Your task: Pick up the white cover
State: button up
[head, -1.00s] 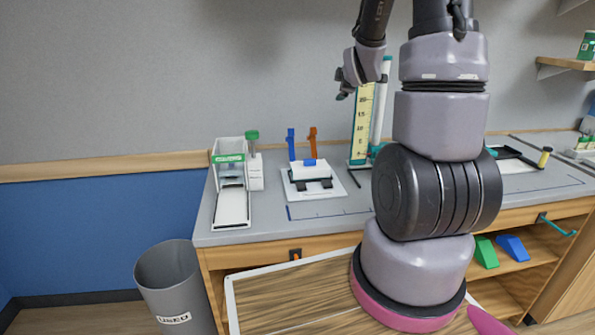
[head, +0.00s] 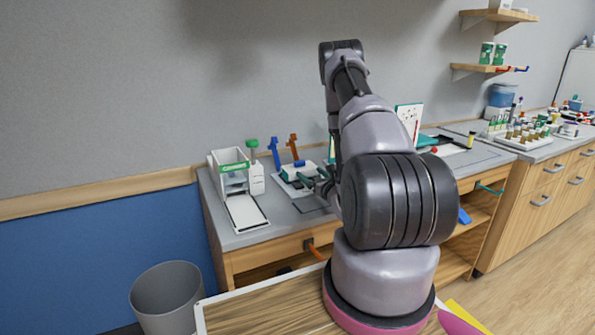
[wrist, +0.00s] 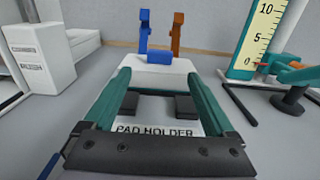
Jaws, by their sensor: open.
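The white cover (wrist: 158,70) is a white block with a blue tab on its far side, on the holder marked PAD HOLDER (wrist: 155,131). In the head view the cover (head: 289,171) shows on the bench, partly hidden by my gripper and arm. My gripper (wrist: 157,80) is open. Its two teal fingers point toward the cover, with the tips near its left and right sides; I cannot tell whether they touch. Two black pads show between the fingers, nearer than the cover. Nothing is held between the fingers.
Blue (wrist: 144,32) and orange (wrist: 175,35) uprights stand behind the cover. A yellow scale (wrist: 258,40) and a teal-and-black piece (wrist: 292,80) stand to the right. A white dispenser (wrist: 38,57) stands to the left. A grey bin (head: 167,297) is on the floor.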

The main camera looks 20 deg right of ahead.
aim_at(301, 164)
jog(key=w, duration=1)
jog(key=shift+w+a+r, duration=0.1)
jog(key=shift+a, duration=0.1)
jog(key=c, duration=1.4)
jog(key=shift+r, duration=0.1)
